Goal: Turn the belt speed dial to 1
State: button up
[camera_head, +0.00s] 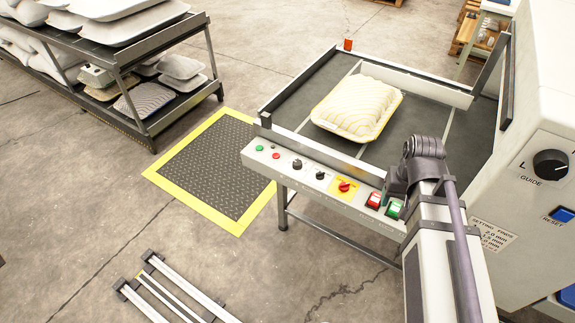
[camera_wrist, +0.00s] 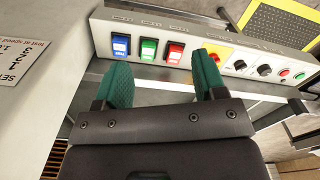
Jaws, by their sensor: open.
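The control panel (camera_head: 330,185) runs along the front of the conveyor table. Two black dials stand on it, one (camera_head: 297,164) nearer the left end and one (camera_head: 320,175) beside the red-and-yellow switch. In the wrist view the dials (camera_wrist: 239,66) and (camera_wrist: 264,71) are right of my gripper. Their labels are too small to read, so I cannot tell which is belt speed or its setting. My gripper (camera_wrist: 162,75) is open and empty, its teal fingers apart, in front of the rocker switches and touching no dial. In the head view my arm hides its fingers.
Red (camera_head: 373,200) and green (camera_head: 392,209) rockers sit near my arm; a blue one (camera_wrist: 121,46) shows in the wrist view. A red-and-yellow switch (camera_head: 345,186) is beside the dials. A pillow-like item (camera_head: 357,107) lies on the belt. A larger GUIDE dial (camera_head: 550,163) is on the right-hand cabinet.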

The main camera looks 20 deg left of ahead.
jog(key=w+a+f+n+b, duration=0.25)
jog(key=w+a, duration=0.25)
jog(key=a, duration=0.4)
jog(key=w+a+f+n+b, duration=0.2)
jog(key=w+a+f, duration=0.15)
jog(key=a, duration=0.55)
jog(key=w+a+f+n+b, duration=0.25)
jog(key=w+a, duration=0.25)
jog(key=a, duration=0.4)
jog(key=n, duration=0.5)
send_near(297, 163)
jog(key=shift+m+t, duration=0.3)
notch_tip(297, 163, down, 10)
jog(key=b, duration=1.1)
jog(key=shift+w+r, duration=0.1)
jog(key=shift+r, duration=0.15)
jog(key=c, duration=0.9)
